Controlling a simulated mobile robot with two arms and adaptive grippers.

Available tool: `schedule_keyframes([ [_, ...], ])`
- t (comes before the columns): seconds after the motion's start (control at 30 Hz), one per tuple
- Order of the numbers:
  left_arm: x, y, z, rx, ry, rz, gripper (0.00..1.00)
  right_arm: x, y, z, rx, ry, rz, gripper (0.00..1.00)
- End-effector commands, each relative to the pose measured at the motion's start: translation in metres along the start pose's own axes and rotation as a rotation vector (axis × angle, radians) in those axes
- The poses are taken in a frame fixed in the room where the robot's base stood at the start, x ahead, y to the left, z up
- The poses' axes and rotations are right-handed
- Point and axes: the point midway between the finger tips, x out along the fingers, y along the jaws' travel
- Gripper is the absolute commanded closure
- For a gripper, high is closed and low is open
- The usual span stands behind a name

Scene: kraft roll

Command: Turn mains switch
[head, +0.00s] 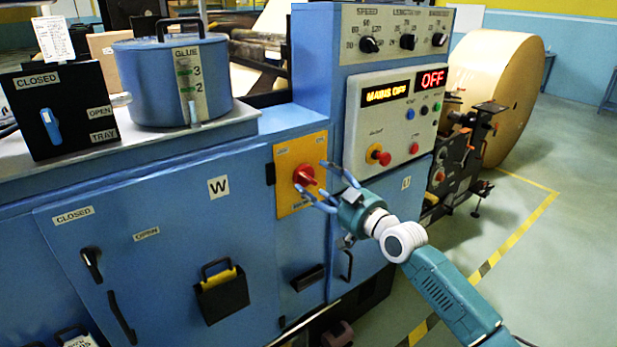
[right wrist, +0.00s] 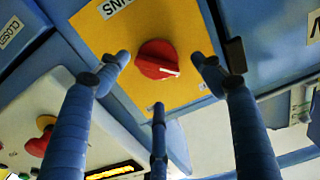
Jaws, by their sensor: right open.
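The mains switch (head: 304,175) is a red rotary knob on a yellow plate (head: 288,206) on the front of the blue machine. In the right wrist view the red knob (right wrist: 157,60) has a white pointer mark and sits on the yellow plate (right wrist: 105,42). My right gripper (head: 318,183) is open just in front of the knob. Its blue fingers (right wrist: 160,75) spread around the knob in the wrist view, with no clear contact. The display (head: 386,93) reads MAINS OFF, and a red display (head: 431,79) reads OFF. My left gripper is not in view.
A red emergency button (head: 380,155) sits on the white control panel (head: 352,130), right of the knob. A blue glue pot (head: 150,80) stands on the machine's left top. A black pocket (head: 222,297) hangs below left. A large kraft roll (head: 490,85) stands at right.

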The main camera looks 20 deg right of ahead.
Motion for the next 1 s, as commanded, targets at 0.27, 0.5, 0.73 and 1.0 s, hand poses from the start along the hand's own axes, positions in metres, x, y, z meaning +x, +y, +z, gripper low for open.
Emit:
schedule_keyframes([
  [0.27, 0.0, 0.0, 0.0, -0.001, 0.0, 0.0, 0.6, 0.037, 0.0, 0.0, -0.001, 0.0, 0.001, 0.33],
  [0.5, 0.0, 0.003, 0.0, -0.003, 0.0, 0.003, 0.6, 0.042, 0.0, 0.001, 0.0, -0.002, 0.0, 0.33],
  [0.73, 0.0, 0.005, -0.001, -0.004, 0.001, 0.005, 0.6, 0.042, 0.0, 0.001, 0.0, -0.001, 0.0, 0.53],
  [1.0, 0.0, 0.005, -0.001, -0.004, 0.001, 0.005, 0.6, 0.042, 0.0, -0.002, 0.001, 0.004, 0.001, 0.78],
])
